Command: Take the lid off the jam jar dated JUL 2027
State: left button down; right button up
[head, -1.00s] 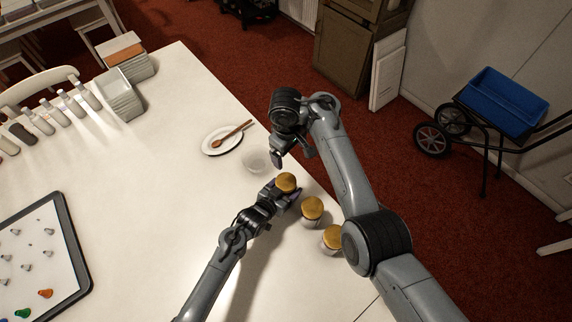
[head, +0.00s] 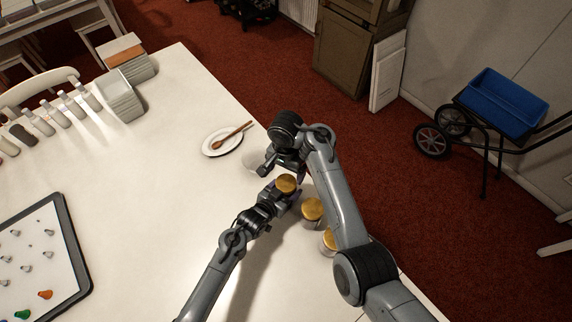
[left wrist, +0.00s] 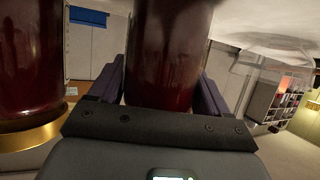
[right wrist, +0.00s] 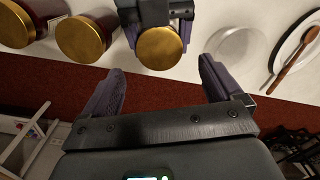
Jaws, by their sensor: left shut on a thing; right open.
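Three jam jars with gold lids stand in a row along the table's right edge. My left gripper (head: 284,192) is shut around the body of the farthest jar (left wrist: 165,60), which holds dark red jam; its gold lid (right wrist: 159,47) is on. The middle jar (head: 312,210) and the nearest jar (head: 328,241) stand beside it, both lidded. No date label is readable in these views. My right gripper (right wrist: 157,88) is open and empty, its fingers pointing toward the held jar's lid, apart from it.
A clear glass bowl (right wrist: 238,48) stands just beyond the held jar. Past it is a white plate (head: 226,139) with a wooden spoon (head: 232,137). White containers (head: 121,97) and several bottles stand farther back. A dark-framed tray (head: 76,254) lies at left. The table's middle is clear.

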aim_at(286, 182)
jog(key=shift+f, duration=3.15)
jog(key=shift+c, duration=0.2)
jog(key=c, duration=1.1)
jog(key=shift+o, duration=0.2)
jog(key=n, duration=0.6)
jog(key=shift+n, duration=0.3)
jog(key=o, duration=1.2)
jog(key=shift+c, duration=0.2)
